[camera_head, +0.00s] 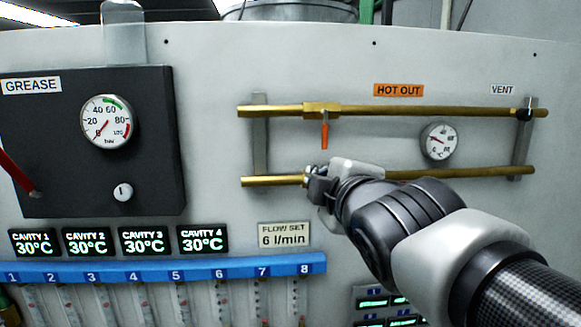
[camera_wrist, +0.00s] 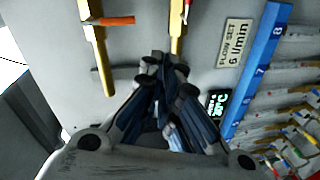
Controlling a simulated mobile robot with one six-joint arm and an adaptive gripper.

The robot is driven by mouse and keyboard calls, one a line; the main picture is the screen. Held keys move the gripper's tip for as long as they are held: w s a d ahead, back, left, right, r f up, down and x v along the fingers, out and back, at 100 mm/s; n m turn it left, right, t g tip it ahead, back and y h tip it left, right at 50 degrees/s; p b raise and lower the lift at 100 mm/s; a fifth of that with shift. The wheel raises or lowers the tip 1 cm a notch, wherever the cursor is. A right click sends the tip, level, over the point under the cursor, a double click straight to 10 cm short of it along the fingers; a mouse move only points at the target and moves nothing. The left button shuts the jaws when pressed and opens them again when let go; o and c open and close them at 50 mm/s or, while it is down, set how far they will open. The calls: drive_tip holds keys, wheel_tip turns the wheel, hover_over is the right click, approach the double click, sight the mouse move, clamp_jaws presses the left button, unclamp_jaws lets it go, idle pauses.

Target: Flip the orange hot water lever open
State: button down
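The orange lever (camera_head: 324,135) hangs straight down from a brass valve body (camera_head: 321,109) on the upper pipe, left of the "HOT OUT" label (camera_head: 398,90). In the wrist view the orange lever (camera_wrist: 117,21) shows at the top, left of my fingers, pointing right from the upper pipe (camera_wrist: 97,50). My gripper (camera_head: 313,178) is below the lever, in front of the lower pipe, apart from the lever. In the wrist view my gripper (camera_wrist: 165,68) has its fingers drawn together, with nothing visible between them. My gripper hides part of the lower pipe.
The lower brass pipe (camera_head: 270,181) runs below the upper one. A small reddish part (camera_wrist: 186,10) shows on it in the wrist view. A gauge (camera_head: 438,141) sits right of the lever. The black grease box (camera_head: 150,175) stands left. The panel around the lever is clear.

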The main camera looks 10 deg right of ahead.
sight(325, 136)
drive_tip(key=r+n, duration=0.1)
drive_tip(key=w+a+r+n+t+y, duration=0.1)
drive_tip(key=w+a+r+n, duration=0.1)
drive_tip(key=shift+a+r+n+t+b, duration=0.25)
drive_tip(key=shift+r+n+t+b, duration=0.05)
drive_tip(key=shift+r+b, duration=0.1)
drive_tip(key=w+a, duration=0.1)
drive_tip(key=w, duration=0.9)
drive_tip(key=d+p, duration=0.1)
drive_tip(key=p, duration=0.1)
drive_tip(key=d+p, duration=0.2)
drive_tip(key=shift+s+d+f, duration=0.1)
drive_tip(key=shift+s+d, duration=0.2)
drive_tip(key=shift+s, duration=0.1)
drive_tip(key=shift+s, duration=0.1)
